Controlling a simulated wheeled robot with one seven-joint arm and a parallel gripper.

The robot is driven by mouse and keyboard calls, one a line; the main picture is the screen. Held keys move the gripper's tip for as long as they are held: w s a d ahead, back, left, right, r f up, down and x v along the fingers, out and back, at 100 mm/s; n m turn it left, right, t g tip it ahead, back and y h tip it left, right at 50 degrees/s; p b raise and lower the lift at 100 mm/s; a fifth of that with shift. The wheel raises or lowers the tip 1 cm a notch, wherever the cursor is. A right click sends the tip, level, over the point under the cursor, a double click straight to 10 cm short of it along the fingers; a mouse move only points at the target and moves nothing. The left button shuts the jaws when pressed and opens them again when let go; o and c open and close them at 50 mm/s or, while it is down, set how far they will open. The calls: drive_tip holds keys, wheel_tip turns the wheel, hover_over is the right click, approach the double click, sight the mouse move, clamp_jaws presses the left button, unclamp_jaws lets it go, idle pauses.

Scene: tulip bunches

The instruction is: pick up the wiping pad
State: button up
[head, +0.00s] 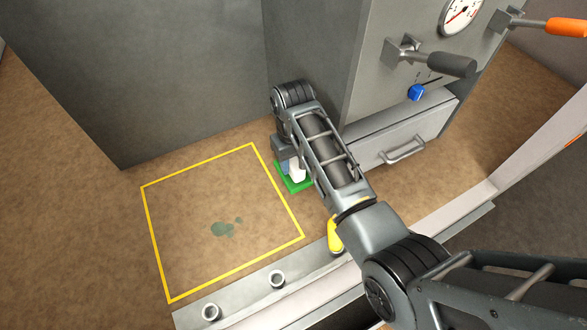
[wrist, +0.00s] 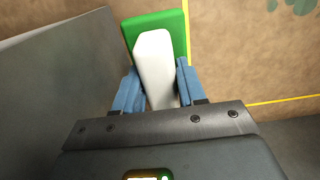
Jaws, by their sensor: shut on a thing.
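The wiping pad has a green base (head: 280,177) and a pale handle (head: 297,173). In the head view it is at the right edge of the yellow-outlined square, partly hidden by my arm. In the wrist view the green base (wrist: 180,32) lies beyond the white handle (wrist: 154,60). My gripper (wrist: 158,88) has its two blue fingers on either side of the handle and is shut on it. In the head view my gripper (head: 287,165) is mostly hidden under my arm. I cannot tell whether the pad touches the surface.
A yellow-outlined square (head: 148,222) with a dark green stain (head: 226,229) lies left of the pad. A grey cabinet with a drawer (head: 405,140), a blue knob (head: 416,92) and lever handles (head: 450,65) stands at right. A grey wall panel (head: 150,80) stands behind.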

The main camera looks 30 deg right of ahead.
drive_tip(key=shift+a+r, duration=0.15)
drive_tip(key=shift+r, duration=0.65)
drive_tip(key=a+b, duration=0.3)
drive_tip(key=a, duration=1.6)
drive_tip(key=shift+a, duration=0.2)
drive_tip(key=shift+f, duration=0.1)
drive_tip(key=o, duration=0.5)
drive_tip(key=c, duration=0.3)
drive_tip(key=shift+c, duration=0.2)
